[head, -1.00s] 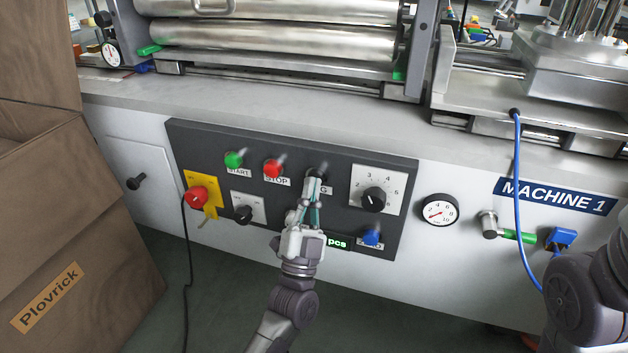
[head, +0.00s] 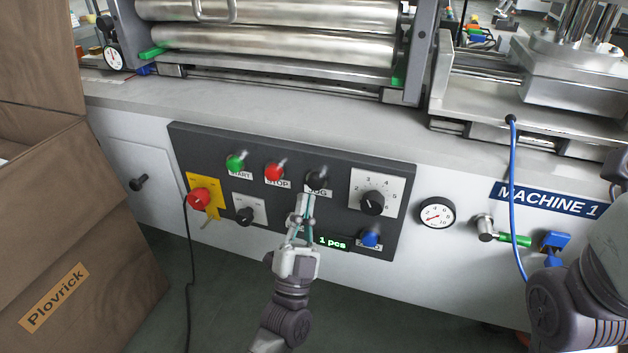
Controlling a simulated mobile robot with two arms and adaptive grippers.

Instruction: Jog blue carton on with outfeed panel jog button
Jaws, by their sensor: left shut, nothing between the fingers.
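The dark control panel (head: 340,221) is on the white machine front in the head view. Its black jog button (head: 317,178) is at the top middle, with the JOG label partly covered by my left gripper. My left gripper (head: 306,200) is shut and empty, its fingertips just below the jog button and apart from it. A small display (head: 333,243) reads "1 pcs" in green. No blue carton shows in this view. My right gripper is not in view; only part of that arm shows at the right edge.
Beside the jog button are a red stop button (head: 273,172) and a green start button (head: 235,162). A red knob on a yellow plate (head: 200,199), a black dial (head: 372,202) and a blue button (head: 370,237) are also near. A large cardboard box (head: 80,235) stands at left.

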